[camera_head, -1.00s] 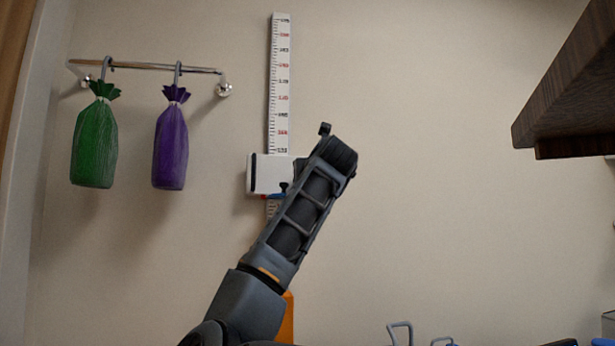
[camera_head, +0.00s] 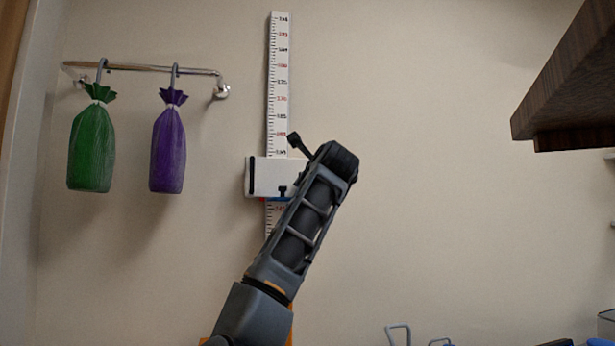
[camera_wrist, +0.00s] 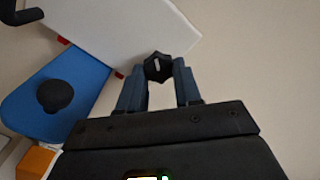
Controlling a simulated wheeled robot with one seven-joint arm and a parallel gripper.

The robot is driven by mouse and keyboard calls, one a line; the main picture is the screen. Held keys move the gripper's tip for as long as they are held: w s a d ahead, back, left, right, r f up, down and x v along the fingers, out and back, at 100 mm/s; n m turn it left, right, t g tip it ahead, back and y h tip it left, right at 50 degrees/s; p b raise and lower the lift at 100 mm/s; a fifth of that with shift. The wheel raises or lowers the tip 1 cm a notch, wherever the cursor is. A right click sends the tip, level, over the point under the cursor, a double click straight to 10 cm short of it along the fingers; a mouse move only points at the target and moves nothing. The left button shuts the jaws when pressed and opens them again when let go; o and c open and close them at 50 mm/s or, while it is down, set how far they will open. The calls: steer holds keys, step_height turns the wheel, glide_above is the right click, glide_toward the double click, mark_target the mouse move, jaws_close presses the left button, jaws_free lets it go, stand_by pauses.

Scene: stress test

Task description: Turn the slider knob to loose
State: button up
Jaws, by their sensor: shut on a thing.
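A white slider block (camera_head: 270,176) sits on a vertical measuring scale (camera_head: 279,90) on the wall. In the wrist view the slider (camera_wrist: 130,32) is a white plate at the top. A small black faceted knob (camera_wrist: 158,66) with a white mark is at its edge. My gripper (camera_wrist: 160,76) has its two blue-grey fingertips on either side of this knob, shut on it. In the head view my forearm covers the slider's right side, and the fingers cannot be made out. A blue plate (camera_wrist: 60,85) with a second, round black knob (camera_wrist: 54,96) lies left of the fingers.
Green (camera_head: 91,150) and purple (camera_head: 168,150) wrapped bags hang from a metal rail (camera_head: 150,68) left of the scale. A dark wooden shelf (camera_head: 570,80) juts in at the upper right. The wall right of my arm is clear.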

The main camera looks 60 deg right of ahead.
steer(key=shift+r+n+p, duration=0.2)
steer(key=shift+n+p, duration=0.6)
steer(key=shift+n, duration=3)
steer(key=o, duration=1)
steer(key=shift+o, duration=0.2)
steer(key=b+v, duration=0.2)
steer(key=v, duration=0.5)
steer(key=shift+s+a, duration=0.25)
steer(key=shift+s, duration=0.05)
